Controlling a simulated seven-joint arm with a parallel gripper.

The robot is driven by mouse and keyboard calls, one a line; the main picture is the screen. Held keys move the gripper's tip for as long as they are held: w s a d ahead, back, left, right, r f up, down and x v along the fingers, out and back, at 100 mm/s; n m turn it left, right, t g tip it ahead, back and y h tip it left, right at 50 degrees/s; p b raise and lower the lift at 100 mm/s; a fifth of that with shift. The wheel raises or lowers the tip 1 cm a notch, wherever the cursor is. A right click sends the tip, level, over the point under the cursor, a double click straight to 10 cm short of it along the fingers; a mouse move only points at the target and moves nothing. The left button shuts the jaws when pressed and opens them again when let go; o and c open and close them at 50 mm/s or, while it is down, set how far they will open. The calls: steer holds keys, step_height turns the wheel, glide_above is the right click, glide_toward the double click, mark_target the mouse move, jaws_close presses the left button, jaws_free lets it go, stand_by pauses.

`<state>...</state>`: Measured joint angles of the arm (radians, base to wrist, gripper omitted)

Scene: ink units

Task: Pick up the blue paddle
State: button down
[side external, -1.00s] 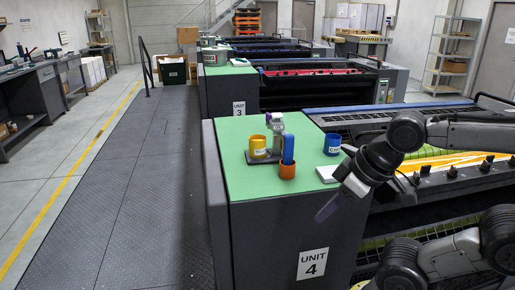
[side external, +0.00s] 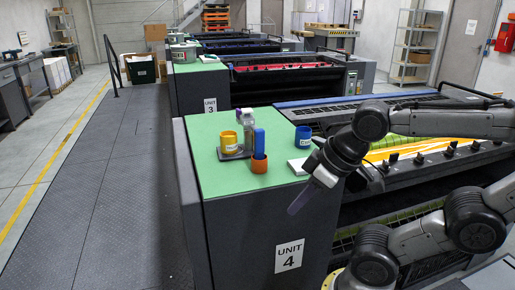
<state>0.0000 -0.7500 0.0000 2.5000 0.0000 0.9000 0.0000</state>
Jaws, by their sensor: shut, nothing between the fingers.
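The blue paddle (side external: 260,141) stands upright with its lower end inside a small orange cup (side external: 259,167) on the green top of unit 4 (side external: 210,180). My gripper (side external: 298,203) is shut and empty. It points down and to the left in the picture, to the right of and lower than the orange cup, apart from the paddle. It appears at or beyond the front right edge of the green top; its exact depth is hard to tell. The lower part of the paddle is hidden by the cup.
Close behind the paddle are a yellow cup (side external: 229,140) on a dark tray (side external: 236,156) and a clear bottle (side external: 248,124). A blue cup (side external: 303,138) and a white pad (side external: 299,167) are to the right. The green top's front left is clear.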

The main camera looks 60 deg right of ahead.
stand_by(0.3)
steer(key=shift+c, duration=2.4)
jaws_free()
